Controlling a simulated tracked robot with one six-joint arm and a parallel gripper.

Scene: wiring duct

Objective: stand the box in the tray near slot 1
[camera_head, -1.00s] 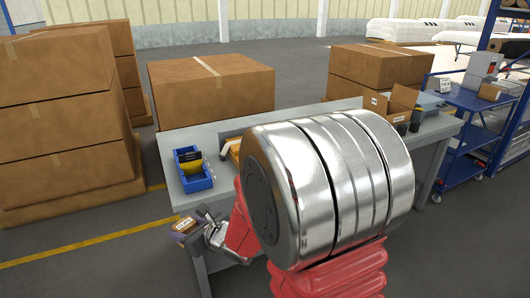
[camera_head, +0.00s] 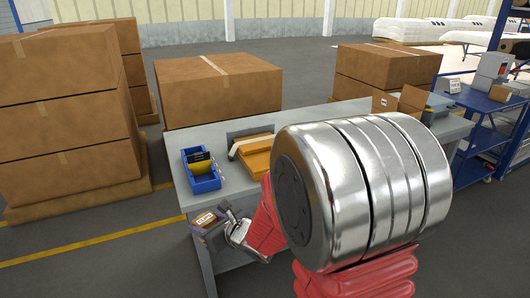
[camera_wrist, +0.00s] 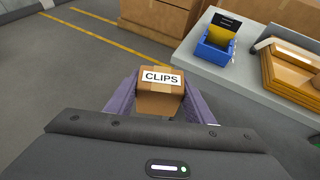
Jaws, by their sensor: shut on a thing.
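A small brown box (camera_wrist: 158,98) with a white CLIPS label sits between the two purple fingers of my gripper (camera_wrist: 160,103) in the wrist view. The gripper is shut on it. In the head view my gripper (camera_head: 208,223) holds the box (camera_head: 206,219) at the front left edge of the grey table. A blue tray (camera_head: 203,180) stands on the table behind the gripper, with a yellow and a black thing in it. The tray also shows in the wrist view (camera_wrist: 213,53), up and to the right of the box. No slot number is readable.
An orange-yellow tray-like thing (camera_head: 258,158) lies on the grey table (camera_head: 233,185) right of the blue tray. An open carton (camera_head: 410,100) stands at the table's right end. Large cartons (camera_head: 218,85) stand behind. My arm hides the table's middle.

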